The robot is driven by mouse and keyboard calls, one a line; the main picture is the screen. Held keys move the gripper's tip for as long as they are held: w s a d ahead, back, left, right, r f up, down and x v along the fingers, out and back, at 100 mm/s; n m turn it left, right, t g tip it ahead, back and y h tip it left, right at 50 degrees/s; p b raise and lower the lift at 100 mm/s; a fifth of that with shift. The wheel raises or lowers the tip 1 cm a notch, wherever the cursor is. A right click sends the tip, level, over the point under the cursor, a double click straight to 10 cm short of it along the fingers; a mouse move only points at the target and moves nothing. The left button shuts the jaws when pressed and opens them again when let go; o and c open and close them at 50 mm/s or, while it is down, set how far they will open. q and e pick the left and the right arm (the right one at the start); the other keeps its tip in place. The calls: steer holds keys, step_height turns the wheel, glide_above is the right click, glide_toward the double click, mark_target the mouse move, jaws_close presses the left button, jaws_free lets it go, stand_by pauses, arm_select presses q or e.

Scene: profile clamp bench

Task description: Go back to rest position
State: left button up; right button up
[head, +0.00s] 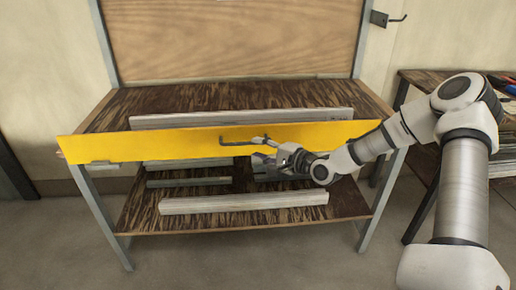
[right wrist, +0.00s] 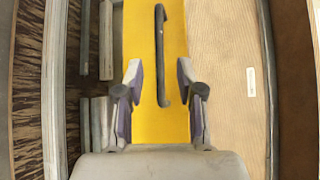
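A long yellow panel (head: 190,143) spans the front of the bench, with a dark bar handle (head: 232,141) on its face. My right gripper (head: 262,143) is at the right end of this handle. In the right wrist view its two fingers (right wrist: 161,72) are spread apart, with the lower part of the handle (right wrist: 160,45) showing between them over the yellow face (right wrist: 142,25). Neither finger appears to touch the handle; the exact depth gap is hard to tell. My left gripper is not in view.
The bench (head: 210,97) has a dark striped top and a lower shelf (head: 275,217). Pale profiles lie on both, one along the shelf front (head: 245,203). A second table (head: 420,80) stands at the right, near my right arm. The floor in front is clear.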

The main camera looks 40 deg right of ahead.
steer(key=s+a+f+n+g+p, duration=0.5)
steer(key=s+a+f+g+p, duration=0.35)
steer(key=s+a+f, duration=0.6)
steer(key=s+a+f+n+g+h, duration=0.1)
steer(key=s+f+n+g+h, duration=0.1)
steer(key=s+n, duration=0.3)
steer(key=s+a+f+n+g+h+p, duration=0.1)
steer(key=s+f+n+g, duration=0.3)
steer(key=s, duration=1)
steer(key=n+g+h, duration=0.1)
steer(key=n, duration=0.1)
steer(key=shift+s+a+n, duration=0.15)
steer(key=shift+a+n, duration=0.15)
steer(key=shift+a, duration=0.1)
